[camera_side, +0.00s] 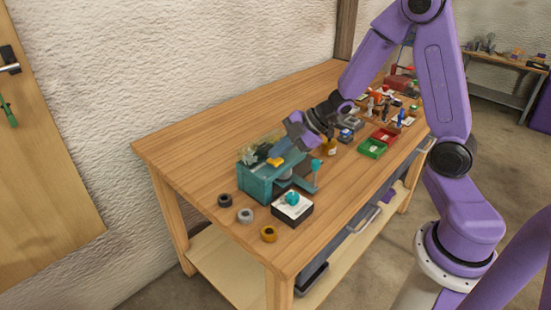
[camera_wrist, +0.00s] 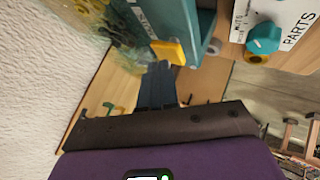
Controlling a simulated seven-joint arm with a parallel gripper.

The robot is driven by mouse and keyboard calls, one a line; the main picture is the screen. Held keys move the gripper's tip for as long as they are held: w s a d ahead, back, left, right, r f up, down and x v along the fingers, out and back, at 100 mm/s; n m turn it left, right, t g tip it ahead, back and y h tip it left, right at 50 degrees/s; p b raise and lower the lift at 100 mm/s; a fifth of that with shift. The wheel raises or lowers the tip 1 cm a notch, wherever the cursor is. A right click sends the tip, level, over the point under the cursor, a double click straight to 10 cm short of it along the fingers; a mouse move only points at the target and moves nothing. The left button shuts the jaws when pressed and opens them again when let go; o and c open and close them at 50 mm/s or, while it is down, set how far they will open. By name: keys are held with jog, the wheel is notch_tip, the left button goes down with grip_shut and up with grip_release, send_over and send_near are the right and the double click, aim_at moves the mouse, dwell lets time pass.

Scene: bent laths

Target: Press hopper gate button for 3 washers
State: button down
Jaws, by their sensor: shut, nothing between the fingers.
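The teal hopper (camera_side: 256,184) stands on the wooden table, with a clear bin on top holding washers that show blurred in the wrist view. A yellow button (camera_side: 276,161) sits on the hopper; it also shows in the wrist view (camera_wrist: 168,52). My gripper (camera_wrist: 158,66) is shut and empty, its dark fingertips right by the button's lower edge. I cannot tell whether they touch it. In the side view my gripper (camera_side: 288,149) reaches down over the hopper. A white-topped parts box (camera_side: 291,210) with a teal knob (camera_side: 292,197) stands in front of the hopper.
A dark ring (camera_side: 225,200), a grey ring (camera_side: 245,215) and a yellow ring (camera_side: 268,233) lie near the table's front left. Green (camera_side: 372,149) and red (camera_side: 384,136) trays and several small objects crowd the right side. The table's far left is clear.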

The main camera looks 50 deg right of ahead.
aim_at(279, 160)
jog(key=shift+f, duration=0.45)
dwell(0.4)
jog(key=shift+r, duration=1.2)
jog(key=shift+r, duration=2.5)
jog(key=shift+r, duration=0.1)
dwell(0.6)
jog(key=shift+r, duration=1.8)
jog(key=shift+f, duration=0.15)
jog(key=shift+f, duration=4.3)
